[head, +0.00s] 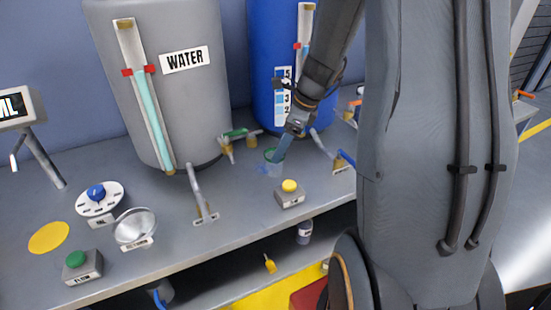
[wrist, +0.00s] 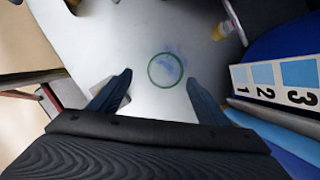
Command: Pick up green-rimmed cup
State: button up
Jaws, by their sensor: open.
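The green-rimmed cup (head: 271,168) is clear and stands on the grey bench in front of the blue tank. In the wrist view I look down on its round green rim (wrist: 166,70), with a bluish patch inside. My gripper (head: 277,156) is at the cup from above in the head view and covers part of it. In the wrist view my gripper (wrist: 158,77) has its two fingers spread apart, with the rim between and slightly beyond the tips. Nothing is held. I cannot tell whether a finger touches the cup.
A grey WATER tank (head: 160,85) and a blue tank (head: 268,50) stand behind, with taps in front. A yellow-button box (head: 289,194) sits near the cup towards the bench edge.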

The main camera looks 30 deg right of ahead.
jog(key=shift+w+d+m, duration=0.25)
jog(key=shift+d+m, duration=0.2)
jog(key=shift+m, duration=0.05)
jog(key=shift+w+f, duration=0.15)
jog(key=shift+f, duration=0.1)
jog(key=shift+p+x, duration=0.5)
jog(key=shift+x, duration=3.05)
jog(key=shift+a, duration=0.15)
jog(key=shift+c, duration=0.4)
jog(key=c, duration=1)
